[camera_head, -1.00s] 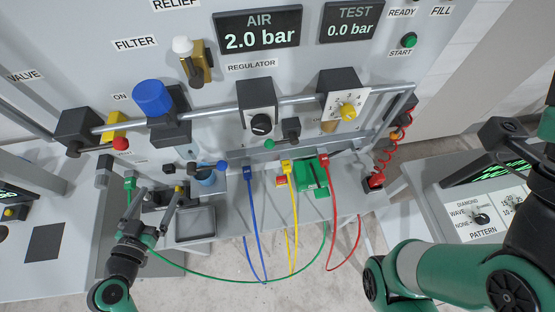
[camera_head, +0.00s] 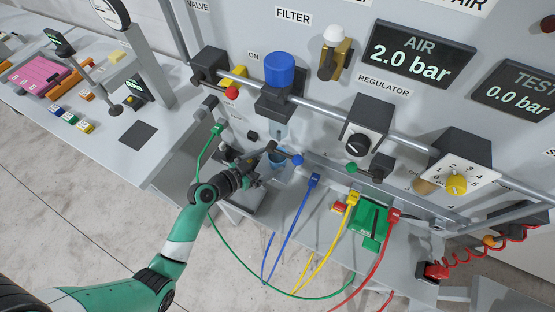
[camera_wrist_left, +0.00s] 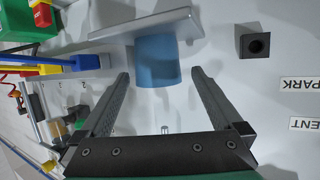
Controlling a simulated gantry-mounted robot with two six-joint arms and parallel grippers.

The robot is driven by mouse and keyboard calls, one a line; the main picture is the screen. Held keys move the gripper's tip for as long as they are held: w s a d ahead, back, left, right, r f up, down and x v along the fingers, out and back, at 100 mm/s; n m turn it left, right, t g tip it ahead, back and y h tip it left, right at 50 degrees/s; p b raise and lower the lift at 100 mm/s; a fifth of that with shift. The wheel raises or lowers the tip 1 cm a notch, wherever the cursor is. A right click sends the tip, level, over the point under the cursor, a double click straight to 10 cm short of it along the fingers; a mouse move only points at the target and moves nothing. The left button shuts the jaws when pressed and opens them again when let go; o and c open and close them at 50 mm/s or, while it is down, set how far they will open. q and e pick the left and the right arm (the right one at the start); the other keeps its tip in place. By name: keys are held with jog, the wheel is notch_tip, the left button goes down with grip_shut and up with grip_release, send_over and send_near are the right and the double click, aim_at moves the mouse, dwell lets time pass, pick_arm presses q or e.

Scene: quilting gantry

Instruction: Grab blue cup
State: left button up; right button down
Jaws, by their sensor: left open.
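The blue cup (camera_head: 277,158) stands under the filter on the front of the grey panel, partly hidden by my left gripper in the head view. It also shows in the left wrist view (camera_wrist_left: 157,62), under a flat grey plate. My left gripper (camera_head: 262,163) is open and points at the cup. In the left wrist view its two fingers (camera_wrist_left: 160,74) lie one on each side of the cup's near part, with a gap on both sides. My right gripper is out of view.
Blue (camera_head: 268,235), yellow (camera_head: 325,245) and red (camera_head: 378,265) cables hang to the right. A green cable loops below my left arm. A green box (camera_head: 370,222) is on the shelf.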

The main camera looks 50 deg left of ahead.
aim_at(278, 157)
pick_arm(q)
jog(key=x, duration=0.4)
jog(key=shift+w+d+r, duration=0.15)
jog(key=c, duration=1.4)
